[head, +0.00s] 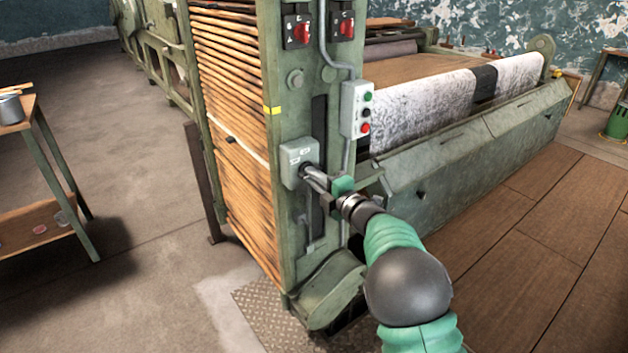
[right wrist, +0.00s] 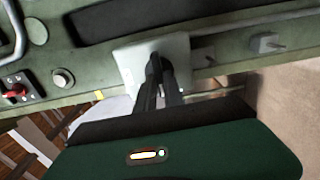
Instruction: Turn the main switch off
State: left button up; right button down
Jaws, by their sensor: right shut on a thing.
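A pale grey switch box (head: 298,152) is fixed to the front of the green machine post. I take it to be the main switch, but its label is too small to read. It also shows in the right wrist view (right wrist: 130,62). My right gripper (head: 307,171) reaches it from the lower right, with its fingertips at the box's front. In the right wrist view its two dark fingers (right wrist: 157,63) are close together, shut on the switch's handle. The fingers hide the handle, so I cannot tell its position. My left gripper is not in view.
A button box (head: 358,110) with green and red buttons sits just above right. Two red rotary switches (head: 300,31) (head: 345,25) are higher on the post. Stacked wooden slats (head: 235,120) are left of the post. A side table (head: 15,125) stands far left, with open floor between.

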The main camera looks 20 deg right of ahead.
jog(key=shift+a+f, duration=0.2)
jog(key=shift+f, duration=0.25)
jog(key=c, duration=1.5)
grip_release()
jog(key=shift+s+r, duration=0.1)
jog(key=shift+o, duration=0.2)
jog(key=shift+r, duration=0.1)
jog(key=shift+d+r, duration=0.1)
jog(key=p+v, duration=0.2)
jog(key=v, duration=1.4)
jog(key=shift+s+p, duration=0.35)
jog(key=shift+p, duration=0.05)
